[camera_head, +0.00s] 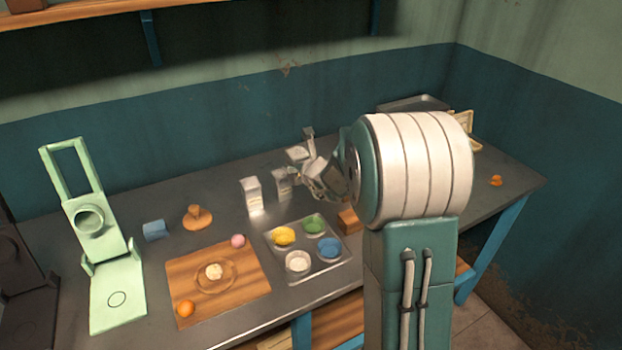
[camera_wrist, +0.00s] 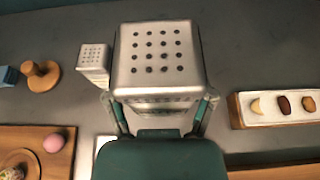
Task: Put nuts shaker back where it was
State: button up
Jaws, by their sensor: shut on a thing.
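The nuts shaker (camera_wrist: 160,58), a pale metal box with a holed top, is between the fingers of my gripper (camera_wrist: 160,108) in the wrist view. Its top faces the wrist camera and looks upright. In the head view my gripper (camera_head: 320,182) is over the back middle of the counter, partly hidden by my arm. A similar white shaker (camera_head: 252,196) stands to its left and also shows in the wrist view (camera_wrist: 93,58). I cannot tell whether the held shaker's base touches the counter.
A wooden block with nut pictures (camera_wrist: 280,108) lies right of the held shaker. A metal tray (camera_head: 303,262) with coloured bowls is in front. A wooden board (camera_head: 245,296), a wooden press (camera_head: 197,218) and a blue block (camera_head: 156,230) are further left. Grey counter behind the shaker is clear.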

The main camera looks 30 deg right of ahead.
jog(key=w+d+f, duration=0.7)
jog(key=shift+w+d+f, duration=0.25)
jog(key=shift+w+d, duration=0.1)
jog(key=shift+w+a+f, duration=0.3)
jog(key=shift+a, duration=0.15)
jog(key=shift+w+f, duration=0.15)
jog(key=shift+f, duration=0.2)
jog(key=f, duration=0.2)
jog(key=shift+d+f, duration=0.45)
jog(key=shift+d, duration=0.3)
jog(key=shift+a, duration=0.15)
jog(key=o, duration=1.2)
jog(key=shift+a, duration=0.4)
